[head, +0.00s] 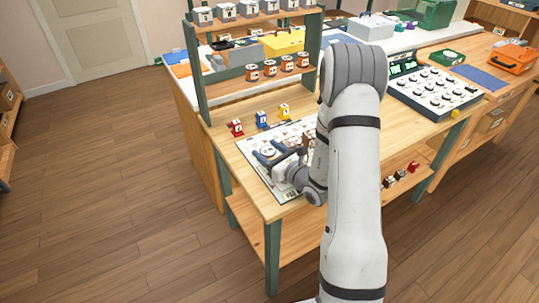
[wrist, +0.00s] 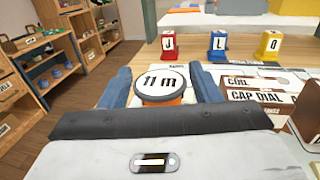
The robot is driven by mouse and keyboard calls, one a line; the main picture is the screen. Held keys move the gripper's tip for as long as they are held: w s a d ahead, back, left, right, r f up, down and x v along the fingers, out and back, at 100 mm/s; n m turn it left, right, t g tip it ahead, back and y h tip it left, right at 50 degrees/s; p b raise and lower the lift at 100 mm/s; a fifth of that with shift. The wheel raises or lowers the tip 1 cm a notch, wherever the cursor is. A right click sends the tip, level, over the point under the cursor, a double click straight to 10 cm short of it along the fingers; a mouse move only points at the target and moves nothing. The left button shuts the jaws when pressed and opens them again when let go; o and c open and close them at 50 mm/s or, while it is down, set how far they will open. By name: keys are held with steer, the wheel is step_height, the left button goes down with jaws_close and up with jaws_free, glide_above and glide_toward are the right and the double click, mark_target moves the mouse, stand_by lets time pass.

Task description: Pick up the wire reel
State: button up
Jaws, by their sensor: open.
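A round wire reel (wrist: 162,84) has a white top marked "11 m" and an orange body below. It sits at the near left part of the workbench in the wrist view. My gripper (wrist: 160,74) is open, with one blue finger on each side of the reel. I cannot tell whether either finger touches it. The reel's lower part is hidden behind the gripper's dark bar. In the head view my gripper (head: 268,153) is low over a white printed board (head: 290,193), and the reel cannot be made out clearly there.
Red (wrist: 169,45), blue (wrist: 217,46) and yellow (wrist: 268,45) lettered blocks stand behind the reel. A shelf (head: 248,84) with several orange-brown canisters rises behind them. A dial panel (head: 433,92) lies to the right. Open floor (head: 110,190) lies left of the bench.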

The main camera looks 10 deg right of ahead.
steer(key=shift+x, duration=0.9)
steer(key=c, duration=0.8)
